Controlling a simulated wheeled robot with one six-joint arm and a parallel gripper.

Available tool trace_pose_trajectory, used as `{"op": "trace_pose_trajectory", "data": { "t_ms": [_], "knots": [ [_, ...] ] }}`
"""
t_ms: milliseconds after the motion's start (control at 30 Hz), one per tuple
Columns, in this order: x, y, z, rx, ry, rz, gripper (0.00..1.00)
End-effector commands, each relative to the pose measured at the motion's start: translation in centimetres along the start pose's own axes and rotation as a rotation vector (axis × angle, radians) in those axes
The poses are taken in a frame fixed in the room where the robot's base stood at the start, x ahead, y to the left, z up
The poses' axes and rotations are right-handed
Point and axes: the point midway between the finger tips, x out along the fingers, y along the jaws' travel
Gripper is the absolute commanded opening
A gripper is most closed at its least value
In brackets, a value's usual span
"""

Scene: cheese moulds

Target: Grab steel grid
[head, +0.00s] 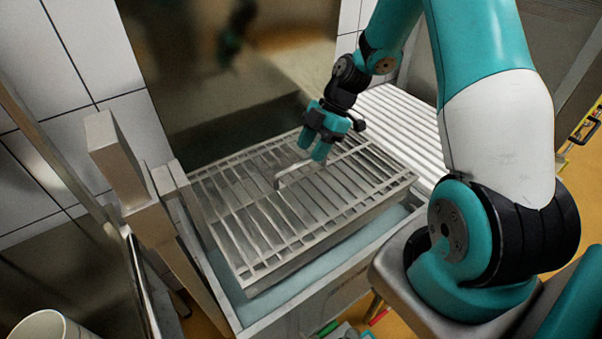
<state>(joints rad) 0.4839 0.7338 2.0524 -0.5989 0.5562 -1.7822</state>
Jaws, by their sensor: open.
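The steel grid (240,219) is a rectangular frame of parallel metal bars. It lies over a sink-like basin in the middle of the head view. A thin raised handle (296,173) stands up near the middle of the grid. My gripper (313,156) is teal with a dark wrist and points downward, just above and behind the handle. Its jaws are open. Whether the fingertips touch the handle or the bars cannot be told from this angle.
The basin (330,290) has a pale rim and bluish inside around the grid. A ribbed white surface (402,116) adjoins at the right. Wooden-looking posts (150,205) stand close at the left. A white bucket (50,326) is at the lower left. A dark wall panel is behind.

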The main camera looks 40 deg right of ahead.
Motion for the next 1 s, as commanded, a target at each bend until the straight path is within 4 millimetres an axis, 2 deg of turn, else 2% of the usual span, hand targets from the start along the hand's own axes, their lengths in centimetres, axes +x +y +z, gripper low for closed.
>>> {"op": "trace_pose_trajectory", "data": {
  "t_ms": [167, 400, 500, 700, 767, 900, 1000],
  "knots": [
    [1.2, 0.1, -0.2, 0.002, 0.001, -0.003, 0.44],
    [4.7, 0.4, -0.2, 0.002, 0.001, -0.002, 0.44],
    [5.3, 0.4, -0.1, 0.002, 0.000, 0.000, 0.44],
    [5.5, 0.5, 0.0, 0.002, 0.000, 0.002, 0.44],
    [5.4, 0.5, 0.0, 0.002, 0.000, 0.002, 0.33],
    [5.4, 0.5, 0.0, 0.002, 0.000, 0.002, 0.01],
    [5.4, 0.5, 0.0, 0.002, 0.000, 0.001, 0.00]
  ]
}}
